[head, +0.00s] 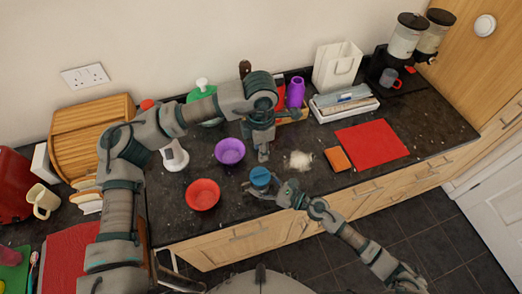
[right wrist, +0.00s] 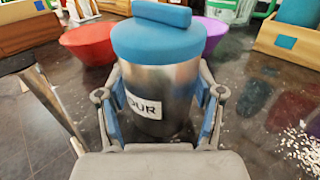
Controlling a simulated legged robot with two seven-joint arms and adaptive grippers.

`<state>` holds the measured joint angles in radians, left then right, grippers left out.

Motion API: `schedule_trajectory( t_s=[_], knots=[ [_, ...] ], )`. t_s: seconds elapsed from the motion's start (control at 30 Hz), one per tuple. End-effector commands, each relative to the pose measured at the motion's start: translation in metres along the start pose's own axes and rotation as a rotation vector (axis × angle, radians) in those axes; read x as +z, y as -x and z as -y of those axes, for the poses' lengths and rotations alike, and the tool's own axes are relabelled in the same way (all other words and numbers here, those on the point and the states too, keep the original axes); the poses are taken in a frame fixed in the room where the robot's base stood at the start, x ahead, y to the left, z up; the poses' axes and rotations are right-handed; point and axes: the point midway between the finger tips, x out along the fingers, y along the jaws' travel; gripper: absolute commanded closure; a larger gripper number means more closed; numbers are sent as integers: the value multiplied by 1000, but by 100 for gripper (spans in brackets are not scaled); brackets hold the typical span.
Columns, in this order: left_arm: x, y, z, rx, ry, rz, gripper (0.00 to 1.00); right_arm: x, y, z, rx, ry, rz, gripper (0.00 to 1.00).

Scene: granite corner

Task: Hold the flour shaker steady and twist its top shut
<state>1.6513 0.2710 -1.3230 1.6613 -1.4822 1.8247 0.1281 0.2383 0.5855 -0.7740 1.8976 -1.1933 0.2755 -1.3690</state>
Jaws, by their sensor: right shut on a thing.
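The flour shaker has a blue lid (head: 261,174) with a raised bar across its top. It stands upright near the counter's front edge. In the right wrist view the lid (right wrist: 158,42) sits on the silver body (right wrist: 178,88), which has a white label, partly hidden, ending in "OUR". My right gripper (head: 277,190) is shut on the body from the side, with a blue-padded finger on each side of it (right wrist: 160,112). My left gripper (head: 262,154) points down above and behind the shaker, apart from the lid. Its finger opening is too small to make out.
A red bowl (head: 203,194) and a purple bowl (head: 230,150) stand left of and behind the shaker. A pale spilled heap (head: 299,160), an orange block (head: 337,159) and a red mat (head: 371,144) lie to the right. The counter's front edge is close.

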Motion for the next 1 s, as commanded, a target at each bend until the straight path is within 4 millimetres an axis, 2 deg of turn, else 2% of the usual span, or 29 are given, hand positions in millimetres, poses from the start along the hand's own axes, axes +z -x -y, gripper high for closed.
schedule_trajectory(
  t_s=[0.2, 0.23, 0.33, 0.73, 0.87, 1.0],
  knots=[
    [0, 0, 0, 0, 0, 0, 66, 0, 0, 0, -1, 0, 0, 75],
    [0, 0, 0, 0, 0, 0, 66, 0, 0, 0, -1, 0, 0, 31],
    [0, 0, 0, 0, 0, 0, 66, 0, 0, 0, -1, 0, 0, 6],
    [0, 0, 0, 0, 1, 0, 66, 0, 3, 0, -1, -1, 0, 4],
    [0, 0, 0, 0, 1, 0, 66, -1, 20, 0, -2, -2, -2, 4],
    [0, 0, 0, 0, 1, 0, 66, -2, 52, 0, -1, -3, -3, 4]
  ],
)
